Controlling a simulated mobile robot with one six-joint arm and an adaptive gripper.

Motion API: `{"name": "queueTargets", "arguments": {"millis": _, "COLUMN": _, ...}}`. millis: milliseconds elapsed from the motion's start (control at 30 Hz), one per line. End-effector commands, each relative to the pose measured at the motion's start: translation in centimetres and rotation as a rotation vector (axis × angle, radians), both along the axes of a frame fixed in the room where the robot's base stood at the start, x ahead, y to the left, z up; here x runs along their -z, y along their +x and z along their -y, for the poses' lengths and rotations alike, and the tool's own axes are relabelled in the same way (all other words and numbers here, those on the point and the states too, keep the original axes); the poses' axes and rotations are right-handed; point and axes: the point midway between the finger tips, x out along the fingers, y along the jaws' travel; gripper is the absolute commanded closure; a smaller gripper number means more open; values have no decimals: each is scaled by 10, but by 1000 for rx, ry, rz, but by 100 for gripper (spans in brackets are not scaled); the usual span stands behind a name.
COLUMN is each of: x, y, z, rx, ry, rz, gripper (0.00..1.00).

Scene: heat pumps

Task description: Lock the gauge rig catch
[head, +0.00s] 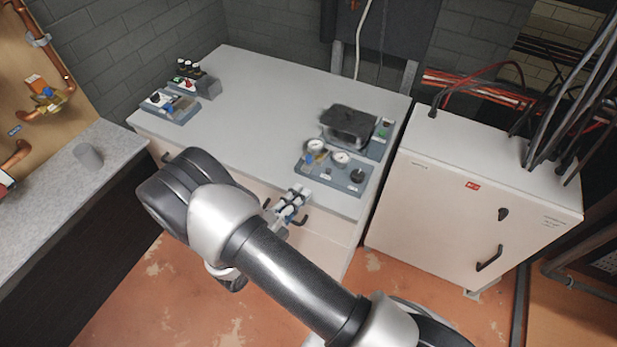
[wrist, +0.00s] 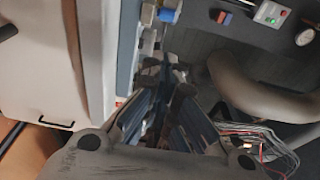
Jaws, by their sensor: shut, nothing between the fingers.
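The gauge rig is a blue-grey plate (head: 318,176) near the front right of the bench in the head view. It carries two round white gauges (head: 340,158) and a dark knob (head: 357,176). I cannot make out which part is the catch. My gripper (head: 292,205) is just in front of the bench's front edge, left of and nearer than the rig. In the wrist view, its fingers (wrist: 163,112) are close together and empty. I cannot tell there whether they touch anything.
The grey bench top (head: 240,110) is mostly bare. A dark box (head: 347,125) sits behind the rig. Small devices (head: 171,105) stand at the back left. Drawer handles (head: 299,221) protrude below the front edge. A white cabinet (head: 450,200) stands right.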

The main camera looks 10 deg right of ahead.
Motion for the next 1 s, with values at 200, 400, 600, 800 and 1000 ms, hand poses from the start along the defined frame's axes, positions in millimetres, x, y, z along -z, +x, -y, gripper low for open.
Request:
{"name": "queueTargets", "arguments": {"millis": 200, "x": 0, "y": -24, "z": -26, "rx": -2, "ry": -1, "rz": -1, "gripper": 100}}
{"name": "queueTargets", "arguments": {"millis": 400, "x": 1, "y": -32, "z": -33, "rx": 1, "ry": -1, "rz": -2, "gripper": 100}}
{"name": "queueTargets", "arguments": {"millis": 600, "x": 1, "y": -32, "z": -33, "rx": 1, "ry": -1, "rz": -2, "gripper": 100}}
{"name": "queueTargets", "arguments": {"millis": 800, "x": 1, "y": -32, "z": -33, "rx": 1, "ry": -1, "rz": -2, "gripper": 100}}
{"name": "queueTargets", "arguments": {"millis": 1000, "x": -3, "y": -31, "z": -31, "rx": 15, "ry": 15, "rz": 8, "gripper": 100}}
